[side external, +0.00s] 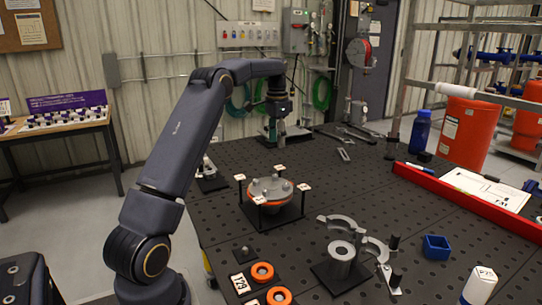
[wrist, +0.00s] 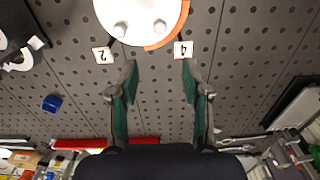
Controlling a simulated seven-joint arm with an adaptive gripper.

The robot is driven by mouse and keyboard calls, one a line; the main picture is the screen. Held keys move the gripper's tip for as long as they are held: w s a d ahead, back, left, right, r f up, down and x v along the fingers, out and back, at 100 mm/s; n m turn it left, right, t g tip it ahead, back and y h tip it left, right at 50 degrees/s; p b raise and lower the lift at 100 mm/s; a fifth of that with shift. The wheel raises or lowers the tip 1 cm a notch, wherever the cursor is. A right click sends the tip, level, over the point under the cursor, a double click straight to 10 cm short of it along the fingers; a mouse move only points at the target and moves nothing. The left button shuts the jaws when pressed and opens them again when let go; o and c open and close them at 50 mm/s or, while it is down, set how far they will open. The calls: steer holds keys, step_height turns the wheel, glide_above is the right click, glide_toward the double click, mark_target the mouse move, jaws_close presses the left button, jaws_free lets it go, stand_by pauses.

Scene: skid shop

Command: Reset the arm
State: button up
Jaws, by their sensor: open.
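My arm reaches over the black perforated table (side external: 380,215) from the left. My gripper (side external: 277,136) points down over the table's far left part in the side view. In the wrist view my gripper (wrist: 160,72) has its two green-lined fingers apart, with only bare table between them. A grey round flange with an orange ring (side external: 270,188) stands on a black frame nearer the camera than my gripper. This flange (wrist: 142,18) also shows at the wrist view's top edge, beyond my fingertips, between number tags 2 and 4.
A grey cylinder with open clamp halves (side external: 341,250), orange rings (side external: 262,272) and a blue bin (side external: 436,247) sit on the near table. A red rail (side external: 450,198) runs along the right. A blue bottle (side external: 420,131) stands at the back right. Bare table lies around the flange.

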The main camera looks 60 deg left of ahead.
steer(key=w+d+r+m+t, duration=0.1)
steer(key=w+d+r+m, duration=0.1)
steer(key=d+r, duration=0.6)
steer(key=s+d+r+m+t+y, duration=0.1)
steer(key=s+d+r, duration=0.3)
steer(key=d, duration=0.2)
steer(key=s+d+r+t, duration=0.1)
steer(key=s+d+r, duration=0.25)
steer(key=d, duration=0.35)
steer(key=s+d+t, duration=0.1)
steer(key=s+d, duration=0.5)
steer(key=s, duration=0.1)
steer(key=s+d+f+n+t+h, duration=0.1)
steer(key=s+d+f+n, duration=0.2)
steer(key=s+f, duration=0.7)
step_height(320, 180, down, 3)
steer(key=shift+s+d+f+t, duration=0.2)
steer(key=shift+d+t, duration=0.1)
steer(key=shift+d, duration=0.45)
